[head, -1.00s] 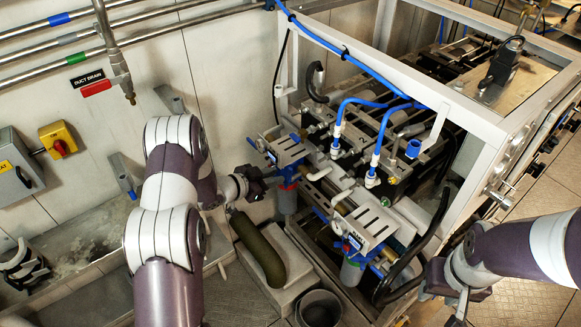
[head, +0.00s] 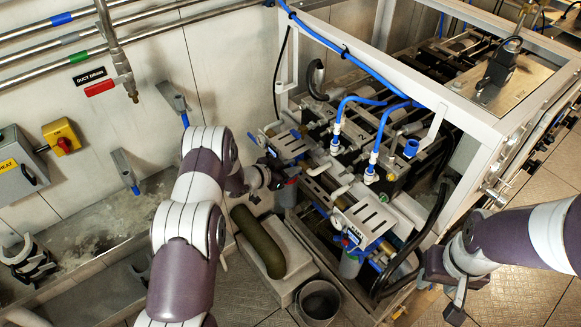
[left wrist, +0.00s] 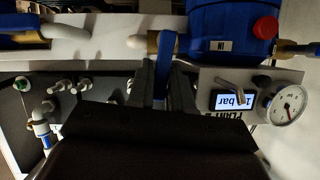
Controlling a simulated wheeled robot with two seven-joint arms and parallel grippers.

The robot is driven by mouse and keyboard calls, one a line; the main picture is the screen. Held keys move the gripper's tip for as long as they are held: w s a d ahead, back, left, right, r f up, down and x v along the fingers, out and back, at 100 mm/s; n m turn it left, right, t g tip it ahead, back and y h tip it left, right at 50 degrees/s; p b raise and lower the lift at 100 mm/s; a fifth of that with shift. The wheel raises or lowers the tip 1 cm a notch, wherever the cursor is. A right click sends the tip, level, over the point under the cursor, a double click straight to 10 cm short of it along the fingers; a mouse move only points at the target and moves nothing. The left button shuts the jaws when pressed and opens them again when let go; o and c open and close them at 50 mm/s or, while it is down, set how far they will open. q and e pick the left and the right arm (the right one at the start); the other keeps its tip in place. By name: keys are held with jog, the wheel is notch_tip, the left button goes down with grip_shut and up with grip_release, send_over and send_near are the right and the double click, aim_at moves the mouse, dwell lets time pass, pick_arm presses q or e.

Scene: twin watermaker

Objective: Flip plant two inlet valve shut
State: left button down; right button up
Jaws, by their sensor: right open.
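A blue valve lever (left wrist: 167,62) stands upright in the left wrist view, between the two fingers of my left gripper (left wrist: 165,85). One dark finger is on each side of it, close; I cannot tell whether they touch it. Beside it is a panel (left wrist: 205,85) with a partly hidden plant label, a lit display and a round gauge (left wrist: 288,105). In the head view my left gripper (head: 268,177) is at the farther filter unit's panel (head: 288,147), and the lever is hidden there. My right gripper (head: 440,285) is open and empty, right of the nearer filter unit.
The nearer filter unit (head: 366,222) stands on the front of the white frame (head: 455,105). Blue hoses (head: 352,99) run above both units. A bucket (head: 319,303) and a thick green-brown pipe (head: 259,243) are on the floor side. A blue housing (left wrist: 235,20) with a red button is close to my left fingers.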

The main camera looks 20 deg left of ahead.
pick_arm(q)
jog(key=b, duration=0.2)
jog(key=shift+w+a+f+n+h+b, duration=0.25)
jog(key=shift+f+n+h+b, duration=0.05)
jog(key=shift+n, duration=0.1)
jog(key=shift+r, duration=0.2)
jog(key=shift+r+n, duration=0.2)
jog(key=shift+n, duration=0.1)
jog(key=c, duration=1.4)
grip_release()
jog(key=shift+s+a, duration=0.1)
jog(key=b+v, duration=0.4)
jog(key=v, duration=0.8)
jog(key=shift+a+r, duration=0.25)
jog(key=shift+r, duration=0.05)
